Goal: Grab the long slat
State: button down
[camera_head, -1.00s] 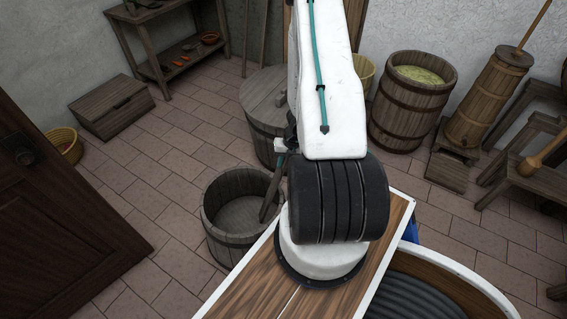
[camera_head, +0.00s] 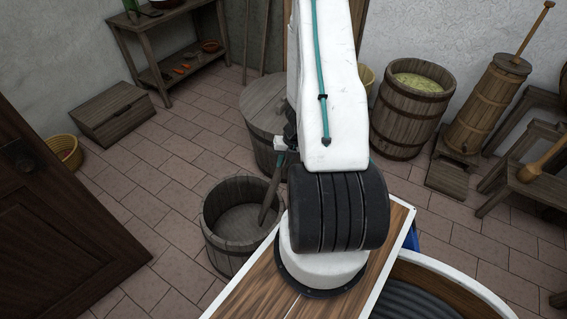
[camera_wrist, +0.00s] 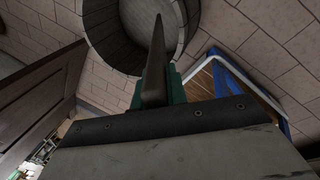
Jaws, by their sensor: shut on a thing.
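The long slat (camera_head: 270,197) is a narrow dark wooden piece, seen at a slant in the head view. In the wrist view the slat (camera_wrist: 154,62) points away from me and narrows toward its far end. My gripper (camera_head: 284,158) is shut on the slat, and its teal fingers show on both sides of it in the wrist view (camera_wrist: 155,90). In the head view the slat's lower end overlaps the right side of the open wooden tub (camera_head: 232,258). I cannot tell whether it touches the tub. My arm partly hides the gripper.
A lidded barrel (camera_head: 262,106) stands behind the gripper. A barrel with yellowish contents (camera_head: 408,120) and a churn (camera_head: 482,108) stand at the right. A wooden chest (camera_head: 113,113) and a dark door (camera_head: 60,215) are at the left. Tiled floor (camera_head: 165,190) between them is clear.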

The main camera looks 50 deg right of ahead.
jog(key=shift+r, duration=1.6)
jog(key=shift+r, duration=2.15)
jog(key=shift+r, duration=1.95)
jog(key=shift+r, duration=2)
